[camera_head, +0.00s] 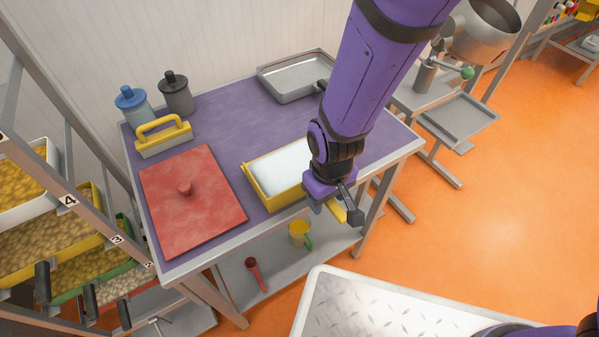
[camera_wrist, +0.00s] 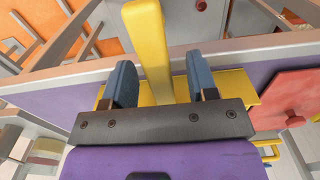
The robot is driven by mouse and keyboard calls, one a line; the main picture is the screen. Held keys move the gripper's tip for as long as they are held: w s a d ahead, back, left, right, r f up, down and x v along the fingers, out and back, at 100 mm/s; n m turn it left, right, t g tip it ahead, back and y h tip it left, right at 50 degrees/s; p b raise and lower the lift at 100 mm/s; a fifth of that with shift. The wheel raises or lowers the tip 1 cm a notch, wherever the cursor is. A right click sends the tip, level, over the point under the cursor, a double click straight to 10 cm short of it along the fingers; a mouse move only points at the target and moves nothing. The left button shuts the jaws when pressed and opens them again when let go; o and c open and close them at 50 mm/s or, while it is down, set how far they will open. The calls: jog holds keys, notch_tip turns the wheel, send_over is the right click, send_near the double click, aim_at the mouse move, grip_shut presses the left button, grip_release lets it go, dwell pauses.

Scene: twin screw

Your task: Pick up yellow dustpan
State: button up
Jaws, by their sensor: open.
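The yellow dustpan (camera_head: 251,185) lies on the purple table top near its front edge, with white material in its pan. Its yellow handle (camera_head: 336,210) sticks out past the table edge beside my gripper (camera_head: 341,203). In the wrist view, the handle (camera_wrist: 149,35) stands between the two blue-grey fingers of my gripper (camera_wrist: 158,72). The fingers are open, with a visible gap on each side of the handle. The pan's yellow edge (camera_wrist: 238,84) shows behind the fingers. My arm hides the right part of the pan in the head view.
A red square lid (camera_head: 205,215) lies left of the dustpan. A yellow-handled brush (camera_head: 163,137), blue jar (camera_head: 132,105), grey jar (camera_head: 176,94) and metal tray (camera_head: 290,84) stand behind. A yellow mug (camera_head: 299,233) and red scoop (camera_head: 256,274) are on the lower shelf.

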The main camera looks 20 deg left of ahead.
jog(key=shift+f, duration=1.25)
jog(key=shift+c, duration=0.4)
jog(key=c, duration=0.9)
jog(key=shift+r, duration=0.15)
